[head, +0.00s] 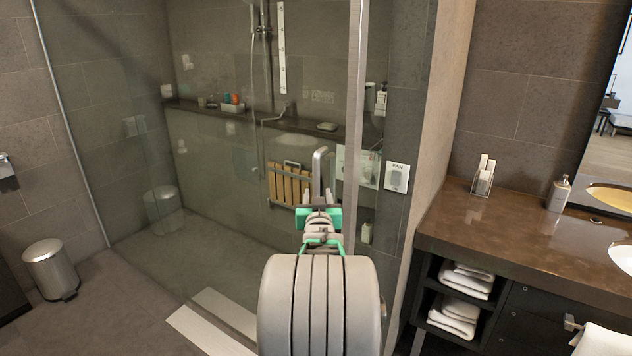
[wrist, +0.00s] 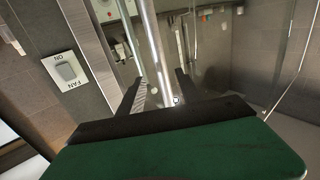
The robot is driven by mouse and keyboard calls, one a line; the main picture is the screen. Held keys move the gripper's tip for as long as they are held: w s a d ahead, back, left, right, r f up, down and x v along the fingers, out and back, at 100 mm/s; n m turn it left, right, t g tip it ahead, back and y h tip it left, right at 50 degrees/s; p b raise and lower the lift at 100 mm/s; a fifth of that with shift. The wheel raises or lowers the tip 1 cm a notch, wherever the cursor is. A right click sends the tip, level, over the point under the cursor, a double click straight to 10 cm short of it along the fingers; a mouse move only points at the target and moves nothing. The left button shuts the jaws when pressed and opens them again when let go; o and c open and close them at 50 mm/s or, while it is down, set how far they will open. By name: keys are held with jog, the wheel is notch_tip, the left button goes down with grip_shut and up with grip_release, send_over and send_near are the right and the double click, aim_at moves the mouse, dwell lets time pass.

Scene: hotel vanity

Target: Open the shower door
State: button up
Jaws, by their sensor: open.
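The glass shower door (head: 215,140) stands upright in front of the shower and looks shut. Its silver handle (head: 319,165) is a vertical bar with a bent top, near the metal upright at the right of the glass. My gripper (head: 319,208), with green parts, is at the handle's lower part, which it hides in the head view. In the wrist view my gripper (wrist: 157,88) has its two dark fingers apart. A shiny bar, seemingly the handle (wrist: 152,50), appears between them. I cannot tell whether either finger touches it.
A brown vanity counter (head: 520,232) with a soap dispenser (head: 558,194) stands at the right, towels on shelves below. A steel bin (head: 50,268) stands at the left. A wall switch (head: 397,178) is right of the handle. The floor (head: 125,300) left of my arm is clear.

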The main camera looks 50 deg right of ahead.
aim_at(316, 186)
jog(key=p+x, duration=0.2)
jog(key=x, duration=0.4)
jog(key=shift+w+d, duration=0.15)
jog(key=shift+w, duration=0.1)
grip_shut()
dwell(1.1)
